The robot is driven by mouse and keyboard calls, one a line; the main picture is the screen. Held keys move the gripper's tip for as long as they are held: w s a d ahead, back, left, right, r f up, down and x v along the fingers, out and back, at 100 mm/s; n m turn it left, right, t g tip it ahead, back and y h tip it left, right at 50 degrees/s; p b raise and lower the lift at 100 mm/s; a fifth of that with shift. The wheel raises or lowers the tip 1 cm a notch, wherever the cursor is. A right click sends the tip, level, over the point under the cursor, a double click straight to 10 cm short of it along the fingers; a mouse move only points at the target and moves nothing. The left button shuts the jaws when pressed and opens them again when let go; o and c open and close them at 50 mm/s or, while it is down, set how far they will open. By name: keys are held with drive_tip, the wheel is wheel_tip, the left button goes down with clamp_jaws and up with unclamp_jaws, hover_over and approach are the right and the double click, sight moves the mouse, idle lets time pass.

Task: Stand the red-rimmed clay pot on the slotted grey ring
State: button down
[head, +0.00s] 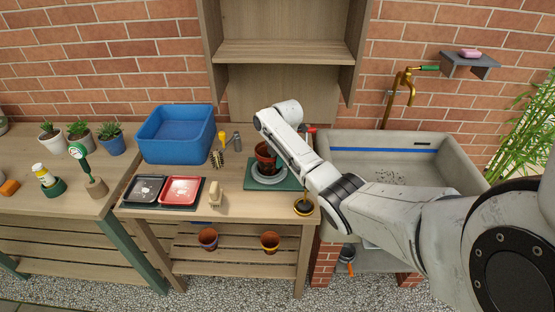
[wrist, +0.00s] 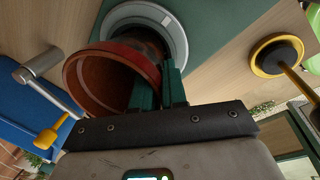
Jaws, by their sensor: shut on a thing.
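The red-rimmed clay pot (head: 265,159) is at the grey ring (head: 270,179), which lies on a green mat (head: 298,184) on the bench. In the wrist view, my gripper (wrist: 159,88) is shut on the wall of the pot (wrist: 92,82), with its dark green fingers at the rim. The pot's mouth faces the wrist camera, and its base is over the opening of the ring (wrist: 180,40). The pot hides part of the ring and its slots. I cannot tell whether the pot touches the ring.
A blue tub (head: 177,150) stands at the back left. A black tray (head: 145,189) and a red tray (head: 181,190) lie in front of it. A yellow-rimmed dark bowl (head: 303,209) is at the front right. Two pots (head: 208,238) (head: 270,241) are below the bench top. A sink (head: 400,160) is right.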

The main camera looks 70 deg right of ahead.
drive_tip(key=c, duration=1.6)
unclamp_jaws()
drive_tip(key=shift+f, duration=0.15)
drive_tip(key=o, duration=0.4)
drive_tip(key=shift+o, duration=0.2)
